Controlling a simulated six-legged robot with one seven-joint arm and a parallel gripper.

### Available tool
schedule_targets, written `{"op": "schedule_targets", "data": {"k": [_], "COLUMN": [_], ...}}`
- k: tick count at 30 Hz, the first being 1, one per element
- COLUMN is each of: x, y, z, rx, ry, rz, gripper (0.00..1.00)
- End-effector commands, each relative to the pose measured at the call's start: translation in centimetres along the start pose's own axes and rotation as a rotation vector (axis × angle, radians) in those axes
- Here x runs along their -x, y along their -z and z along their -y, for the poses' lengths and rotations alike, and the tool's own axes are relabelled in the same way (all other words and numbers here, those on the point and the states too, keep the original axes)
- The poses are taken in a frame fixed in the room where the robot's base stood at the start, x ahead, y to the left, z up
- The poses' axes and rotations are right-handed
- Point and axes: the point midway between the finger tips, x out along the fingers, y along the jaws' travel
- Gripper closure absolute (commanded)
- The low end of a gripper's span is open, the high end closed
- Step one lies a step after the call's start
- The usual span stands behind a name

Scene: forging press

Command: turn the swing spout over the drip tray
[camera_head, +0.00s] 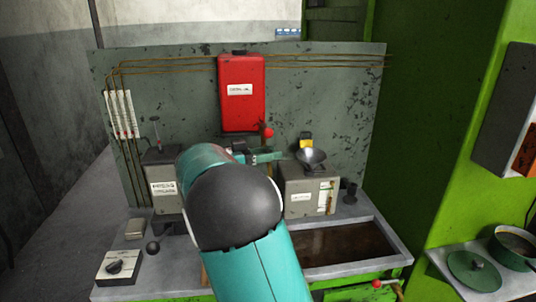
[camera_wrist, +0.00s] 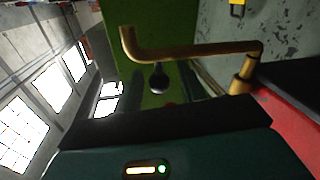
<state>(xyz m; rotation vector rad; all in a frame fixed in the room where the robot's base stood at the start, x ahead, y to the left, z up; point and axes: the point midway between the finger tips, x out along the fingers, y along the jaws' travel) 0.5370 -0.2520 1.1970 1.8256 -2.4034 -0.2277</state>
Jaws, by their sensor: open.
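The swing spout (camera_wrist: 190,52) is a bent brass pipe in the wrist view. It runs across the picture from its pivot beside the red tank to a hooked end at left. In the head view my arm hides most of that area. My gripper (camera_head: 268,156) is open below the red tank, partly hidden by my arm. In the wrist view its fingers (camera_wrist: 163,92) show dark in front of the housing, with the spout beyond them; I see no contact. The drip tray seems to be the brown-filled basin with a grey rim (camera_head: 393,236) at the bench's right.
The red tank (camera_head: 241,92) hangs on the grey back panel (camera_head: 330,100). A grey box (camera_head: 298,190) with a metal funnel stands behind the basin. A press box (camera_head: 164,188) is at left, with a knob box (camera_head: 118,267) in front. A green column stands at right.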

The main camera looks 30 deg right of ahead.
Motion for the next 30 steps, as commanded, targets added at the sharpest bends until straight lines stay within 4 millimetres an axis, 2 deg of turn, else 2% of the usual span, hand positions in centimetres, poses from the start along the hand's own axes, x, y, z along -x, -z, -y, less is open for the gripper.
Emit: {"op": "schedule_targets", "data": {"k": [6, 10, 24, 30], "x": [0.2, 1.5, 11.2, 13.5], "y": [-0.1, -0.1, -0.1, -0.1], "z": [0.0, 0.1, 0.1, 0.1], "rx": [0.002, 0.003, 0.001, 0.001], "ry": [-0.001, 0.000, 0.001, -0.001], "rz": [0.001, 0.001, 0.000, 0.000], "gripper": [0.60, 0.60, 0.60, 0.60]}}
